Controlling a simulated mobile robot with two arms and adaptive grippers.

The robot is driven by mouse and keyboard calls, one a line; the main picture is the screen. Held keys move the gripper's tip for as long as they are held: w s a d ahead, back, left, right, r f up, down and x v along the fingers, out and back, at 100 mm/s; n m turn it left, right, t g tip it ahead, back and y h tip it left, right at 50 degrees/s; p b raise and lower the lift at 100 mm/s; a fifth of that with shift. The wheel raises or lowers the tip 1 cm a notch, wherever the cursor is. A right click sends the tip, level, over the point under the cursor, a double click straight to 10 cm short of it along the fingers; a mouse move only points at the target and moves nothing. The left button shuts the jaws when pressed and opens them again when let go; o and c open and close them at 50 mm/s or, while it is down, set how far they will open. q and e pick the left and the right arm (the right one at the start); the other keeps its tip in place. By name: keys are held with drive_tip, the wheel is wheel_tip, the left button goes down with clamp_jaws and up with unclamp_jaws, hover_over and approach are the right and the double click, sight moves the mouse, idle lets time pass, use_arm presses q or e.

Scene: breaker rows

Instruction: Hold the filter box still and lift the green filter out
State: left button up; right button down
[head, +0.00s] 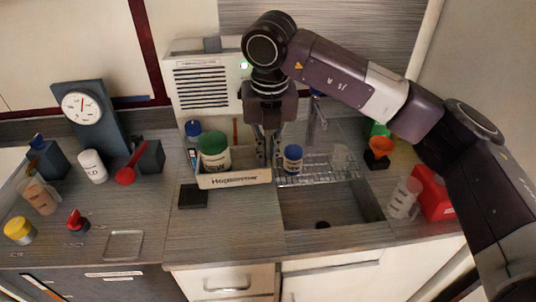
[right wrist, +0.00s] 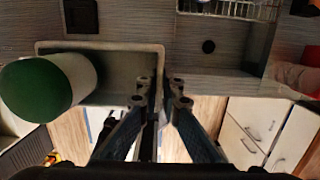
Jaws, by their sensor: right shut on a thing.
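The filter box (head: 235,181) is a low, cream, open tray with dark lettering on its front, on the counter left of the sink. The green filter (head: 214,150), a white cylinder with a green top, stands in its left part; its lower end is hidden by the front wall. My right gripper (head: 268,158) points down at the box's right end. In the right wrist view its fingers (right wrist: 160,101) are shut on the box's right wall (right wrist: 160,65), and the green top (right wrist: 36,90) is at the left, clear of them. My left gripper is not in view.
A blue-lidded jar (head: 292,158) stands close right of my gripper by the wire rack (head: 325,167) and sink (head: 325,207). A white vented unit (head: 201,90) stands behind the box. A dark pad (head: 193,196) lies at the box's front left. The counter in front is clear.

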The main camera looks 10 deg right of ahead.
drive_tip(key=shift+f, duration=0.1)
wheel_tip(320, 180, down, 15)
drive_tip(key=b, duration=1.2)
drive_tip(key=shift+f+b, duration=0.1)
drive_tip(key=shift+b, duration=0.25)
drive_tip(key=shift+f+b, duration=0.75)
drive_tip(key=shift+f, duration=0.2)
drive_tip(key=shift+s+f+b, duration=0.1)
drive_tip(key=shift+f+b, duration=0.4)
drive_tip(key=shift+f, duration=0.5)
idle(0.9)
